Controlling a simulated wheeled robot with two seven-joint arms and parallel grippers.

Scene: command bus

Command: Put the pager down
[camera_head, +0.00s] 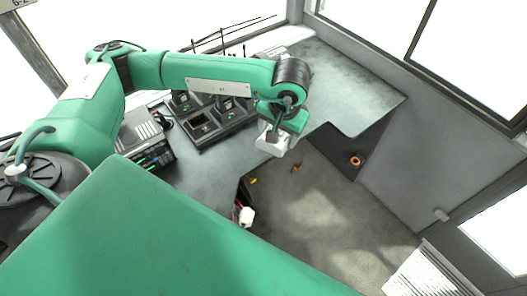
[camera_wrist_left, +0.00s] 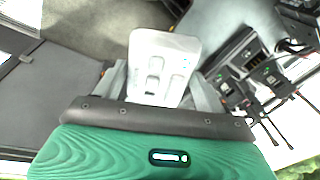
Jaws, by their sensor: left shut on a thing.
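The pager is a pale white, flat device (camera_wrist_left: 160,62) with several button-like shapes on its face, seen close up in the left wrist view. My left gripper (camera_wrist_left: 160,88) is shut on it, with a finger on each side. In the head view the left arm reaches across from the left, and the white pager (camera_head: 271,146) hangs below its wrist. It appears near the inner edge of the grey-green desk (camera_head: 340,80); its height above the desk or floor is hard to tell. My right gripper is not in view.
A black charger dock (camera_head: 212,128) with radios stands left of the pager, with antennas behind. A dark radio unit (camera_head: 147,140) is further left. The desk right of the wrist is clear. An orange ring (camera_head: 356,161) is on a dark panel. The floor (camera_head: 315,215) lies below.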

